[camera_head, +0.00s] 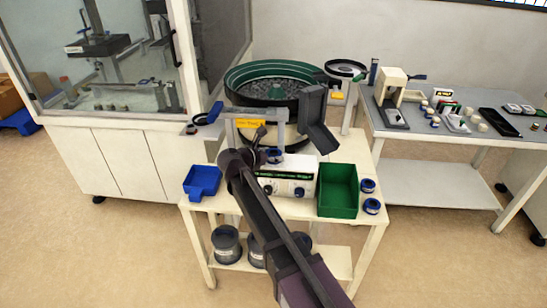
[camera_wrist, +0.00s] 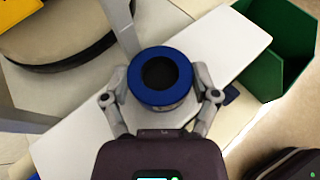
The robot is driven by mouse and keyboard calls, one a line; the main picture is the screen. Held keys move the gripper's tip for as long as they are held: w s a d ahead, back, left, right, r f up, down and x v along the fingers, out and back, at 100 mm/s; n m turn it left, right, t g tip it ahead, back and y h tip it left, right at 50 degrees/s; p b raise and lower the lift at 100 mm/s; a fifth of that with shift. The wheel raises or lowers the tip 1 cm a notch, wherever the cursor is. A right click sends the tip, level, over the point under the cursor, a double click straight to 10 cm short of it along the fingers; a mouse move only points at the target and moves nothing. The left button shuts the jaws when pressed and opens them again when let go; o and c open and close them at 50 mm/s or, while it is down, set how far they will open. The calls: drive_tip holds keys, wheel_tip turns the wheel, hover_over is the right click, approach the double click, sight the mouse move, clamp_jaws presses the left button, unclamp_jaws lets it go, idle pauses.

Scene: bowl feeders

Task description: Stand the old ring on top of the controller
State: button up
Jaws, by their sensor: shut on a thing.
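My gripper (camera_head: 268,158) is shut on a blue ring with a dark centre (camera_wrist: 138,80). In the wrist view, the two fingers (camera_wrist: 161,97) press on its opposite sides, and its round top faces the camera. The controller (camera_head: 292,187) is a white box with dark knobs and a green-and-black label strip on its front, standing on the small table. Its white top shows behind and beside the ring in the wrist view (camera_wrist: 222,42). The ring is over the controller's top; I cannot tell whether it touches. My arm hides the controller's left part.
A green bin (camera_head: 338,191) stands right of the controller, with two blue spools (camera_head: 370,206) beside it. A blue bin (camera_head: 201,182) is at the left. A bowl feeder (camera_head: 270,82) and a grey frame with a yellow tag (camera_head: 250,124) stand behind.

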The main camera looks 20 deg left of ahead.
drive_tip(key=shift+f, duration=0.15)
drive_tip(key=o, duration=1)
drive_tip(key=shift+o, duration=0.2)
drive_tip(key=shift+r, duration=0.25)
drive_tip(key=shift+s+a+r, duration=0.1)
drive_tip(key=shift+s, duration=0.15)
drive_tip(key=p+v, duration=0.4)
drive_tip(key=v, duration=0.7)
drive_tip(key=shift+s+p, duration=0.15)
drive_tip(key=shift+p, duration=0.2)
drive_tip(key=shift+r, duration=0.1)
